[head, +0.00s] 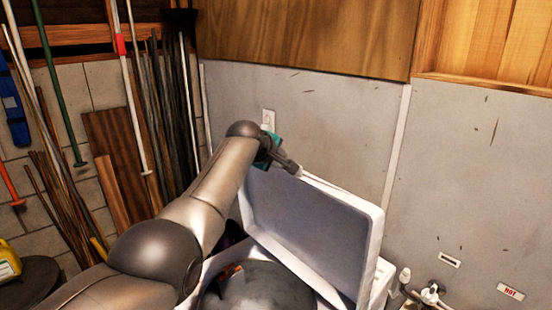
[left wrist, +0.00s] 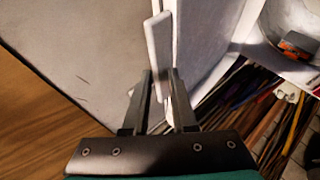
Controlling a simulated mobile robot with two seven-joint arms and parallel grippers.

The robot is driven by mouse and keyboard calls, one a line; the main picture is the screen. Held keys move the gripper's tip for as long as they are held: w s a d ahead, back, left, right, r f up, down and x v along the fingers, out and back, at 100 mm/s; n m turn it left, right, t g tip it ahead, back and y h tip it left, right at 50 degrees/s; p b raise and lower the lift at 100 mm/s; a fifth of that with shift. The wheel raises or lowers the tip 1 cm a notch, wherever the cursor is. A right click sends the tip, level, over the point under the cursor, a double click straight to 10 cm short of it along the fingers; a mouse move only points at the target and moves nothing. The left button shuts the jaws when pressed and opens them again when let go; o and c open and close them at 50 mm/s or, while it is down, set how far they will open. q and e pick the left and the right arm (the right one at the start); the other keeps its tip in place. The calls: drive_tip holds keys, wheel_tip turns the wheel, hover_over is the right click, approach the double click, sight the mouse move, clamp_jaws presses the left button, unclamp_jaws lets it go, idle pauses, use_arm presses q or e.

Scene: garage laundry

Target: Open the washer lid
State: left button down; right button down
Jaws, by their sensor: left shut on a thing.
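The white washer lid (head: 315,230) stands raised and steeply tilted in the head view, its grey inner face showing. The washer (head: 380,283) is below it, with its dark round tub (head: 258,290) exposed. My left gripper (head: 297,170) is at the lid's upper left corner, its jaws closed on the edge. In the left wrist view, my left gripper (left wrist: 162,78) has its two fingers on either side of a thin white piece of the lid (left wrist: 160,50). My arm hides the washer's left part. My right gripper is not in view.
A grey wall (head: 330,125) with an outlet (head: 268,118) is close behind the lid. Water taps (head: 430,292) stand right of the washer. Poles and boards (head: 120,150) lean at the left, near a yellow jug (head: 8,262).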

use_arm(q)
drive_tip(key=shift+f, duration=0.3)
drive_tip(key=c, duration=0.9)
unclamp_jaws()
drive_tip(key=shift+d+r, duration=0.1)
drive_tip(key=shift+r, duration=0.15)
drive_tip(key=shift+s+r, duration=0.1)
drive_tip(key=shift+b+v, duration=1.9)
drive_tip(key=shift+v, duration=5.5)
